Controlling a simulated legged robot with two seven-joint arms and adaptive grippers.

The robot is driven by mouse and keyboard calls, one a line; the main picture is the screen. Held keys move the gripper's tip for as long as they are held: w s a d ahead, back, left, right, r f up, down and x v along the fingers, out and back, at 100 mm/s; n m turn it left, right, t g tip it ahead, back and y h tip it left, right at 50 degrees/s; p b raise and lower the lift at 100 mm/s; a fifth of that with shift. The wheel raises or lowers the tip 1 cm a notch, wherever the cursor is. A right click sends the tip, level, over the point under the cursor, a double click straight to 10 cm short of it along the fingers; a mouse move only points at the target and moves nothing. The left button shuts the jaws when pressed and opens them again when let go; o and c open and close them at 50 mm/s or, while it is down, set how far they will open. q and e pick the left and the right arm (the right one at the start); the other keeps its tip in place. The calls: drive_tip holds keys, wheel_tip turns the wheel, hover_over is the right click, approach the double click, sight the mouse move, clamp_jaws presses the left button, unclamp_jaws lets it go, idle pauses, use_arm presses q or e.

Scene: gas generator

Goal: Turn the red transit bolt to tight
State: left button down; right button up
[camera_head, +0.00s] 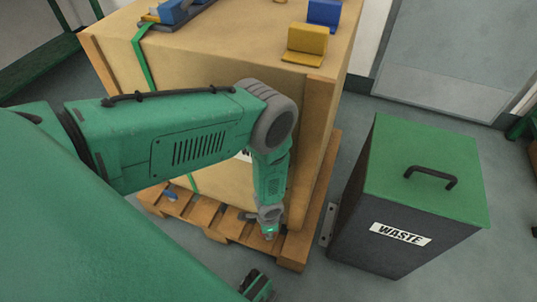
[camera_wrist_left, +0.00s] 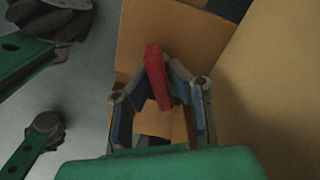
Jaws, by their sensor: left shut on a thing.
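The red transit bolt (camera_wrist_left: 157,75) shows in the left wrist view as a narrow red bar, slightly tilted, against the brown wood of the pallet and crate. My left gripper (camera_wrist_left: 170,78) is shut on it, with the fingertips on either side of the bar. In the head view my left gripper (camera_head: 268,225) points down beside the lower corner of the crate (camera_head: 308,145), just above the wooden pallet (camera_head: 292,250). The bolt is hidden in the head view.
A dark waste bin (camera_head: 365,245) with a green lid stands right of the pallet. A yellow block (camera_head: 307,42) and a blue block (camera_head: 324,12) sit on the crate top. A green strap (camera_head: 142,62) runs down the crate. Grey floor lies in front.

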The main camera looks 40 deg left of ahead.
use_arm(q)
drive_tip(key=m, duration=0.6)
drive_tip(key=shift+w, duration=0.1)
idle(0.5)
drive_tip(key=c, duration=1.6)
unclamp_jaws()
drive_tip(key=shift+o, duration=0.2)
drive_tip(key=shift+r, duration=0.1)
wheel_tip(320, 180, up, 12)
